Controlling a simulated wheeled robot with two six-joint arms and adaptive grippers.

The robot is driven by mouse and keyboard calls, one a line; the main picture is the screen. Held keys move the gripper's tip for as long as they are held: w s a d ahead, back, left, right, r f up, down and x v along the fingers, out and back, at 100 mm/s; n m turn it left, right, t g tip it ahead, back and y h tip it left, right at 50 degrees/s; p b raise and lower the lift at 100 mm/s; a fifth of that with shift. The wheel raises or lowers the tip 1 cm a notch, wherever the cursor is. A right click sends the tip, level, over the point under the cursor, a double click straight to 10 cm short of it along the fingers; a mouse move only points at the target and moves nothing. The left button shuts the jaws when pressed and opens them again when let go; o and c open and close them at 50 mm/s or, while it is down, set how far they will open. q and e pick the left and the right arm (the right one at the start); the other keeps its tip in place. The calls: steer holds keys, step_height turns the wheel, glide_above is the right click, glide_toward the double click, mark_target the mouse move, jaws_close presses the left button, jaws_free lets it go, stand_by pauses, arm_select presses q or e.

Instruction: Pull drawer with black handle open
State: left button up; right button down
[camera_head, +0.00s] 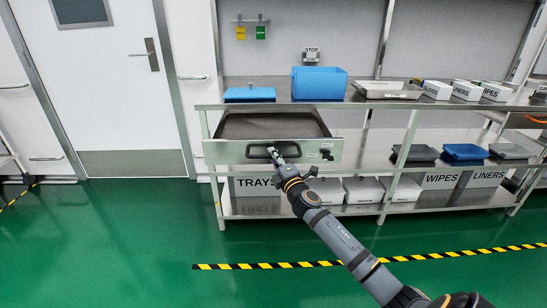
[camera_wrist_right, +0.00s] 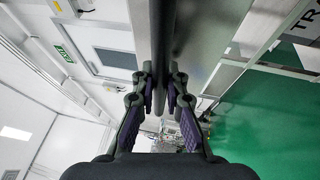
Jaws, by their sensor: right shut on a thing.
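The steel drawer (camera_head: 222,153) under the left end of the bench is pulled out, and its dark, empty-looking interior shows from above. Its black handle (camera_head: 256,151) is on the front panel. My right gripper (camera_head: 275,154) is at the handle's right part, and its fingers partly hide it. In the right wrist view my right gripper (camera_wrist_right: 160,90) is shut on the dark handle bar (camera_wrist_right: 160,35), with one finger on each side. My left gripper is not in view.
A blue bin (camera_head: 320,84) and a blue lid or tray (camera_head: 249,93) stand on the bench top. Labelled boxes (camera_head: 258,187) fill the lower shelf beneath the drawer. Green floor (camera_head: 140,240) in front is clear, with a yellow-black stripe (camera_head: 300,264).

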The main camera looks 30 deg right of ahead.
steer(key=c, duration=1.4)
jaws_free()
steer(key=shift+d, duration=0.1)
steer(key=shift+o, duration=0.2)
steer(key=v, duration=1.2)
